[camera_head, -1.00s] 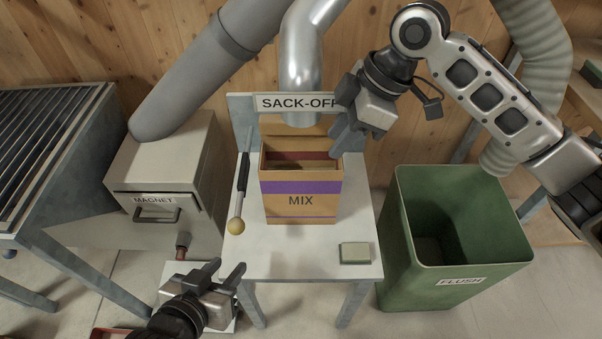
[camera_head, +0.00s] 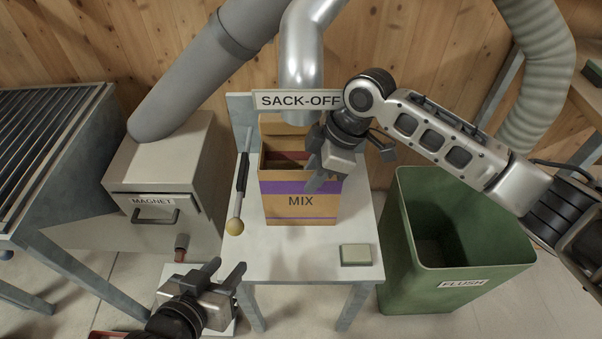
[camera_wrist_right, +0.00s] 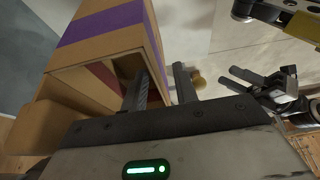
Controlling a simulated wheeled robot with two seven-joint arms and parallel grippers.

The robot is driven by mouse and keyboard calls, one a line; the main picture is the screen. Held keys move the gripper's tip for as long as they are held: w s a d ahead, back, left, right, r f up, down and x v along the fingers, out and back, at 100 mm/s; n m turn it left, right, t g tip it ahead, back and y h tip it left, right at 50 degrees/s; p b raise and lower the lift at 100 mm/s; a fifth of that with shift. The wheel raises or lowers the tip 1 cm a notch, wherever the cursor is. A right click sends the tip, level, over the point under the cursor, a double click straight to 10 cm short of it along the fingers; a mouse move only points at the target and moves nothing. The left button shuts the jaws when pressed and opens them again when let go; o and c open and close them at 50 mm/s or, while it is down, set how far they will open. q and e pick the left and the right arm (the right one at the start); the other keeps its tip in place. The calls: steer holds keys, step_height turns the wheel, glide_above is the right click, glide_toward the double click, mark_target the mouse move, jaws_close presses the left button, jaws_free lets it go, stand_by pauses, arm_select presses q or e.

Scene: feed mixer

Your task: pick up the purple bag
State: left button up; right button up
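The purple bag is a brown open-topped bag with a purple band and the word MIX (camera_head: 290,212). It stands upright on the small white table (camera_head: 300,260) under the SACK-OFF spout. My right gripper (camera_head: 315,178) is open at the bag's upper right rim. In the right wrist view its two fingers (camera_wrist_right: 160,85) are apart near the rim of the bag (camera_wrist_right: 100,50), one over the opening and one outside the right wall. Whether they touch it I cannot tell. My left gripper (camera_head: 227,272) is open and empty, low at the table's front left.
A metal spout (camera_head: 302,70) hangs just behind and above the bag. A ball-ended lever (camera_head: 236,215) is at the table's left. A small green-grey block (camera_head: 356,255) lies front right. A green FLUSH bin (camera_head: 455,245) stands right, the MAGNET box (camera_head: 160,180) left.

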steer(key=shift+x, duration=1.6)
steer(key=shift+d, duration=0.1)
jaws_close()
steer(key=shift+w+r, duration=0.1)
steer(key=shift+r, duration=0.1)
